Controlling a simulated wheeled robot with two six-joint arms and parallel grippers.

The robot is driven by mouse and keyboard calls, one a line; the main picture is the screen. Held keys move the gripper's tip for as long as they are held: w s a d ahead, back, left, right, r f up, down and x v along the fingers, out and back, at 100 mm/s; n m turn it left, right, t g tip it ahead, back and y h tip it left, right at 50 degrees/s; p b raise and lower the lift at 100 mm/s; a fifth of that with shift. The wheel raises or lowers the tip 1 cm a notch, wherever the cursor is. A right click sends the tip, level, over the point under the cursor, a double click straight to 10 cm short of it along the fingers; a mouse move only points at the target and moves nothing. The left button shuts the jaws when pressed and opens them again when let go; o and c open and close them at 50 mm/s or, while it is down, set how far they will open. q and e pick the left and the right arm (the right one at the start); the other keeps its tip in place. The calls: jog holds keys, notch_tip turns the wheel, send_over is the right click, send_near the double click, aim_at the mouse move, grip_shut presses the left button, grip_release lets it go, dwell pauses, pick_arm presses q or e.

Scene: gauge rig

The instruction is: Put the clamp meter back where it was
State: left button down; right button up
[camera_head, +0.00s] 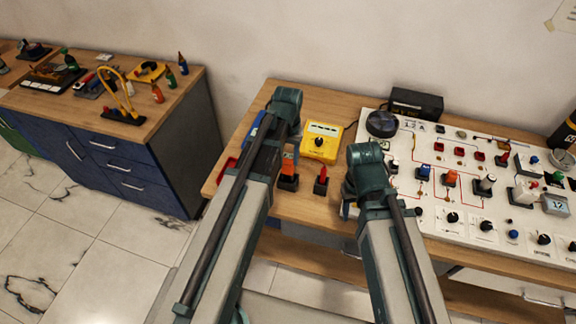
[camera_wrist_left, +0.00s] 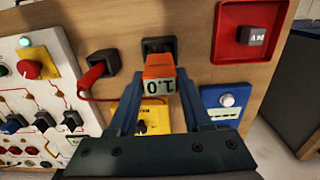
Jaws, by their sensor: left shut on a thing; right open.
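The clamp meter (camera_wrist_left: 158,68), an orange block with a white face reading "1.0", is between the fingers of my left gripper (camera_wrist_left: 157,95), which is shut on it. In the head view the orange meter (camera_head: 288,166) shows at the left arm's end, directly above a black holder (camera_head: 288,183). In the left wrist view the meter overlaps the holder's (camera_wrist_left: 160,44) edge; I cannot tell whether it is seated or just above. My right gripper (camera_head: 348,209) is open, beside the white panel's left edge, largely hidden by its own arm.
A red probe (camera_head: 321,174) in its own black holder stands just right. A yellow meter (camera_head: 322,142) is behind. The white panel (camera_head: 430,205) with knobs fills the right. A cabinet (camera_head: 135,160) stands left.

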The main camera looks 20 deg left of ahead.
aim_at(288, 164)
pick_arm(q)
jog(key=shift+f+b, duration=1.45)
jog(key=shift+f, duration=0.25)
jog(key=shift+f, duration=0.15)
jog(key=shift+c, duration=1.7)
grip_release()
notch_tip(288, 164, up, 12)
jog(key=p, duration=1.2)
jog(key=shift+r, duration=0.25)
jog(key=s+d+m+y, duration=0.1)
jog(key=s+d+m, duration=0.2)
jog(key=s+d, duration=0.7)
jog(key=s, duration=0.4)
jog(key=shift+s+d, duration=0.2)
jog(key=shift+d, duration=0.05)
